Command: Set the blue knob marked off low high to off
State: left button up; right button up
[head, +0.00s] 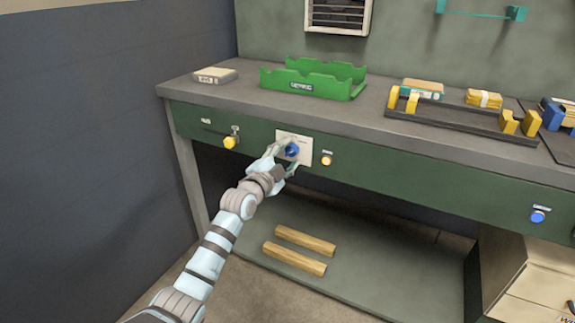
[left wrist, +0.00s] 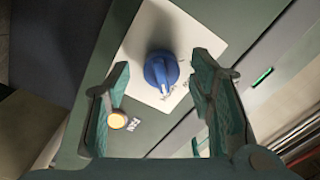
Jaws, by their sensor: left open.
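The blue knob (head: 291,149) sits on a white label plate (head: 305,140) on the green front panel of the bench. In the left wrist view the knob (left wrist: 161,72) shows between my two fingers, with a gap on each side. Its white pointer mark faces the bottom of that view, near small printed lettering I cannot read surely. My left gripper (head: 281,160) is open at the knob in the head view; it also shows in the left wrist view (left wrist: 162,85). My right gripper is not in view.
An orange button (head: 326,158) is close right of the plate, a yellow knob (head: 230,142) is to its left, and a blue button (head: 538,215) is far right. A green mitre box (head: 313,80) and a black rack (head: 460,118) stand on the bench top. Wooden bars (head: 295,258) lie below.

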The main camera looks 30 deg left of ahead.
pick_arm(q)
jog(key=shift+w+r, duration=0.1)
jog(key=shift+w, duration=0.15)
jog(key=c, duration=1.2)
jog(key=shift+o, duration=0.2)
